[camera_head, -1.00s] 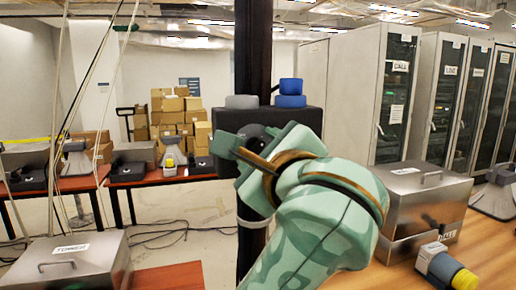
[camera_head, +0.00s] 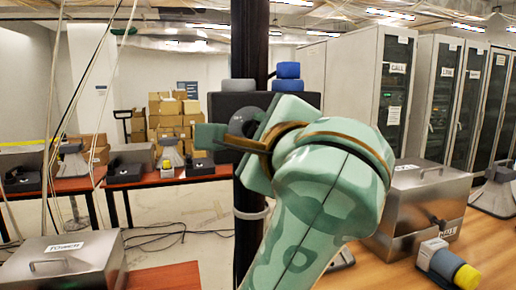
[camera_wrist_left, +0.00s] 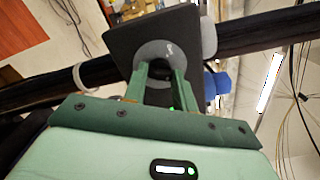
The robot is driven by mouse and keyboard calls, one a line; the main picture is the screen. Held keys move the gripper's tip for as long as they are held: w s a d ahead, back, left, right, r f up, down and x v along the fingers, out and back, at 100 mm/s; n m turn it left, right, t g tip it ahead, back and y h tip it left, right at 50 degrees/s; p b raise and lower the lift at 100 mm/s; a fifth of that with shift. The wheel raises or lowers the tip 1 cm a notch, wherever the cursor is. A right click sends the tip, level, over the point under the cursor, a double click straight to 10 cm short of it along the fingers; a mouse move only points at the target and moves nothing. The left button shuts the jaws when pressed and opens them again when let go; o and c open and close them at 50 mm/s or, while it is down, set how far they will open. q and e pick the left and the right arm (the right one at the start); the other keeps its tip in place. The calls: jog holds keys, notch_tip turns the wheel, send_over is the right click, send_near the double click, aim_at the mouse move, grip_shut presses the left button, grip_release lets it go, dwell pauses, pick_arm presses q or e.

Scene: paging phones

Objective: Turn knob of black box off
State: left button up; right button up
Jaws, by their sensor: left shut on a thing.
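The black box (camera_head: 222,104) is fixed on a dark vertical pole, partly hidden by my arm. A round grey knob (camera_head: 245,120) is on its face. My left gripper (camera_head: 226,137) is at the knob. In the wrist view, the box (camera_wrist_left: 124,38) is straight ahead and the fingers (camera_wrist_left: 165,82) are shut on the rim of the knob (camera_wrist_left: 154,50), one on each side. The knob's markings cannot be read. My right gripper is in neither view.
A grey cap (camera_head: 239,85) and blue caps (camera_head: 287,78) sit on top of the box. A metal case (camera_head: 415,210) and a grey device with a yellow end (camera_head: 446,266) stand on the wooden table at right. Another metal case (camera_head: 65,265) is at lower left.

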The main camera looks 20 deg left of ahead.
pick_arm(q)
jog(key=shift+f+n+b, duration=0.1)
jog(key=shift+n+b, duration=4)
jog(key=shift+n, duration=3.2)
jog(key=o, duration=1)
